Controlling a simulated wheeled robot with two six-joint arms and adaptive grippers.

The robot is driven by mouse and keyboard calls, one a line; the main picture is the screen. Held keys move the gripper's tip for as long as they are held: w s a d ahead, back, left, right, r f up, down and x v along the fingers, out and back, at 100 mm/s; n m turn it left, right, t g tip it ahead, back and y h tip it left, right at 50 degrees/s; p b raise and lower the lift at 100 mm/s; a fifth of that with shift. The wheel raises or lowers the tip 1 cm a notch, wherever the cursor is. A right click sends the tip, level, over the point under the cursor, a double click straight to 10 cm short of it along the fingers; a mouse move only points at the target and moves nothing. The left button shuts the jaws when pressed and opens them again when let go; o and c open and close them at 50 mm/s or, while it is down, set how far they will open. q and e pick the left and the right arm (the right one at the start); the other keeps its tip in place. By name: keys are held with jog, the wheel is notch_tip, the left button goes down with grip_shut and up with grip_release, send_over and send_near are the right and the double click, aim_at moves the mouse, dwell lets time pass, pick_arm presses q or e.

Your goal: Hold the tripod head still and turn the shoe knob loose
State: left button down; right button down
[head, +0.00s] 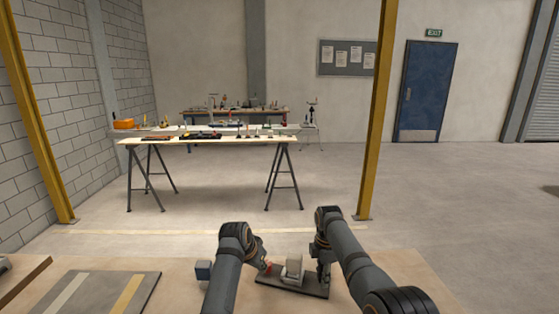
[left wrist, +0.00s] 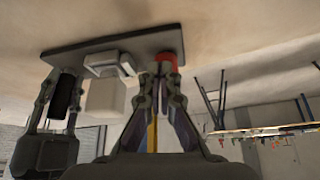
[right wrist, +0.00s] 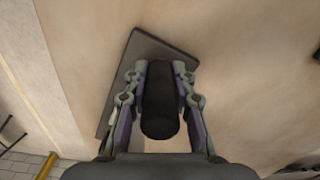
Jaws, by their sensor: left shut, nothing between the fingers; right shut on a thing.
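The tripod head (head: 293,268), a pale block, stands on a dark flat plate (head: 303,288) on the near table. It also shows in the left wrist view (left wrist: 105,95), turned upside down. The red knob (left wrist: 167,62) is beside the block, and shows small in the head view (head: 268,267). My left gripper (left wrist: 160,77) is shut and empty, its fingertips right at the red knob; whether they touch cannot be told. My right gripper (right wrist: 159,72) is shut on an upright black cylinder (right wrist: 160,105) over the plate. In the right wrist view the pale block is hidden.
A blue-grey block (head: 203,271) stands left of my left arm. A dark board with two stripes (head: 95,295) lies further left on the near table. A trestle table with tools (head: 215,141) stands well beyond, across open floor.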

pick_arm(q)
notch_tip(320, 180, up, 4)
jog(key=shift+r, duration=0.15)
dwell(0.3)
pick_arm(e)
jog(key=c, duration=1)
grip_release()
jog(key=shift+c, duration=0.2)
notch_tip(320, 180, up, 12)
jog(key=shift+r, duration=0.1)
